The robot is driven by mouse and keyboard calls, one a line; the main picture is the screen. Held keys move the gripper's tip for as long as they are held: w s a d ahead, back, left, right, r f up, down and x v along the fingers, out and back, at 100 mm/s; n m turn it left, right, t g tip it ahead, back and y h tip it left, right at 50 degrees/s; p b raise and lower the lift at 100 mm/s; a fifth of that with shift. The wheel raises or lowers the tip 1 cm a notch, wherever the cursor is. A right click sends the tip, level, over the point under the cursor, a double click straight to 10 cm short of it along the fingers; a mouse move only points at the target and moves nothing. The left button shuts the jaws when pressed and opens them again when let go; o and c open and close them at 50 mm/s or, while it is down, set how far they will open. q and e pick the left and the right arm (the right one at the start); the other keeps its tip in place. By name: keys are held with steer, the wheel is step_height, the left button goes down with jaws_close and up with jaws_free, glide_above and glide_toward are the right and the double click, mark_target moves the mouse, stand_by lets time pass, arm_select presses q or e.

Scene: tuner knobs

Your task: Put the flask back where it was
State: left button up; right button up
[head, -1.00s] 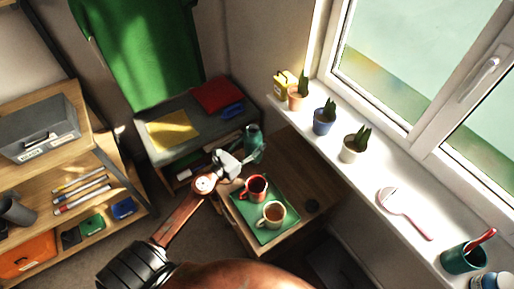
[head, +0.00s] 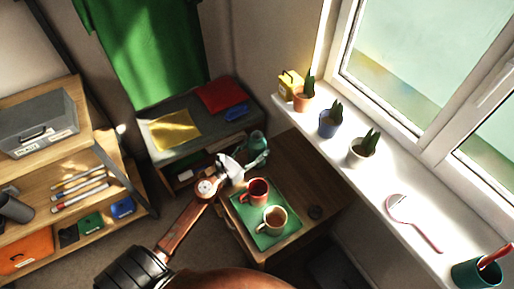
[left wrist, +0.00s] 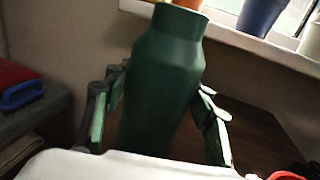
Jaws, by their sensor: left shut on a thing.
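The dark green flask (head: 257,141) is at the back of the small wooden table, beyond the green tray. In the left wrist view the flask (left wrist: 165,85) stands between the two fingers, leaning slightly in the picture, and its lower end is hidden. My left gripper (head: 253,159) is shut on the flask's body. I cannot tell whether the flask's base touches the table. My right gripper is not in view.
A green tray (head: 287,233) with a red mug (head: 257,190) and a cream mug (head: 274,219) lies near the gripper. Bare wooden tabletop (head: 308,170) is free behind. Potted plants line the white sill (head: 375,178).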

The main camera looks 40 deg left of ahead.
arm_select(q)
steer(key=o, duration=1.7)
steer(key=shift+f, duration=0.1)
steer(key=shift+o, duration=0.2)
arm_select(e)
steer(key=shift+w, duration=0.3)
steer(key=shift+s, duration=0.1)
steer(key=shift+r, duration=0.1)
arm_select(q)
steer(key=shift+s, duration=0.3)
steer(key=s, duration=0.3)
steer(key=shift+s+a, duration=0.25)
steer(key=shift+a, duration=0.05)
glide_toward(250, 153)
steer(key=shift+w+d+b, duration=0.2)
steer(key=shift+w+b, duration=0.25)
steer(key=shift+w, duration=0.25)
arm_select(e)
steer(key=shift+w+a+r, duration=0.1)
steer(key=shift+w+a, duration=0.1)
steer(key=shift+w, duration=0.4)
